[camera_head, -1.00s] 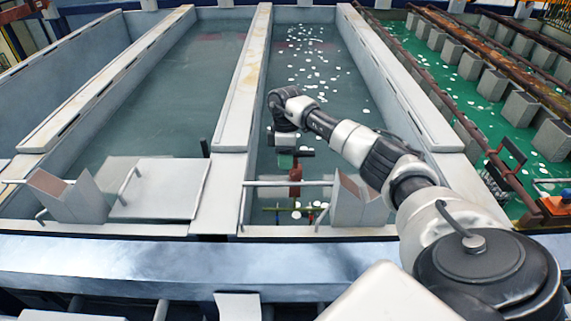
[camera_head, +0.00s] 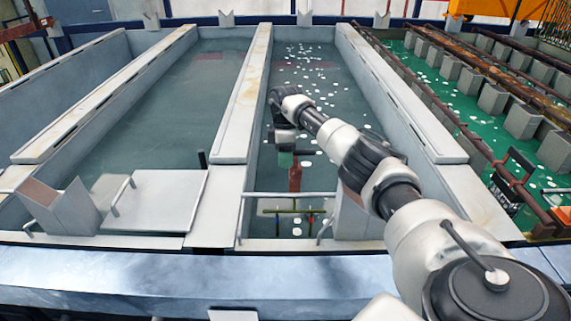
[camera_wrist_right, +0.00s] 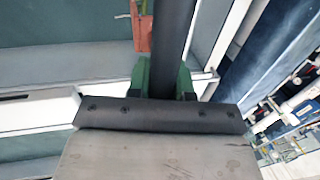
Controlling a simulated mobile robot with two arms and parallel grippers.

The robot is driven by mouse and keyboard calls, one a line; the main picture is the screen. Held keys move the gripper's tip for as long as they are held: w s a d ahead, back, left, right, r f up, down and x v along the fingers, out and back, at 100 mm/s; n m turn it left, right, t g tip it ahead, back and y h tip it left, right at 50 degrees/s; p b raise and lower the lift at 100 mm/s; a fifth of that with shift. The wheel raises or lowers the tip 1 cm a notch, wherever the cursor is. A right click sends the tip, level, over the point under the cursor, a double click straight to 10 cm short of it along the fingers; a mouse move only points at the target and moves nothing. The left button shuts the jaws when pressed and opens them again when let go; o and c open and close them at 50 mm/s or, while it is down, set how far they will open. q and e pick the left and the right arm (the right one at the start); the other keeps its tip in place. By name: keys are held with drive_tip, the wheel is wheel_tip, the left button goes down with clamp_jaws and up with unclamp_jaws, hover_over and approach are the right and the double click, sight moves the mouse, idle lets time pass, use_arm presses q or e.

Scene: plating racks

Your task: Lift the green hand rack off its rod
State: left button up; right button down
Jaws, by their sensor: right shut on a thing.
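In the head view my right gripper (camera_head: 286,150) is over the middle tank, shut on the upper part of the hand rack. The rack's red stem (camera_head: 295,178) hangs below it, with a thin greenish crossbar (camera_head: 290,211) lower down carrying small coloured parts. In the right wrist view a dark bar (camera_wrist_right: 175,45) runs between two green pieces at my right gripper (camera_wrist_right: 165,80), and a red part (camera_wrist_right: 141,28) shows beyond. A pale horizontal rail (camera_head: 290,195) crosses near the stem. I cannot tell whether the rack touches it or which bar is its rod. My left gripper is out of view.
Tank walls (camera_head: 245,105) stand on both sides of the rack. A grey angled block (camera_head: 352,215) is close on its right. Pale flakes (camera_head: 305,75) float on the water behind. A flat plate (camera_head: 155,200) lies to the left.

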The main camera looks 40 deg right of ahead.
drive_tip(key=shift+r, duration=0.15)
use_arm(q)
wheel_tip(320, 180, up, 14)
drive_tip(key=p, duration=1.4)
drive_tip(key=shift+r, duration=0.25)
use_arm(e)
drive_tip(key=s+a+v, duration=0.1)
drive_tip(key=s+v, duration=0.1)
drive_tip(key=v, duration=1)
drive_tip(key=s+a+r+v, duration=0.1)
drive_tip(key=s+a+v, duration=0.1)
drive_tip(key=v, duration=1)
drive_tip(key=s+a+v, duration=0.2)
drive_tip(key=v, duration=1)
drive_tip(key=shift+r, duration=0.55)
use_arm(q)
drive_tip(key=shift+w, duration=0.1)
use_arm(e)
drive_tip(key=shift+s+d, duration=0.1)
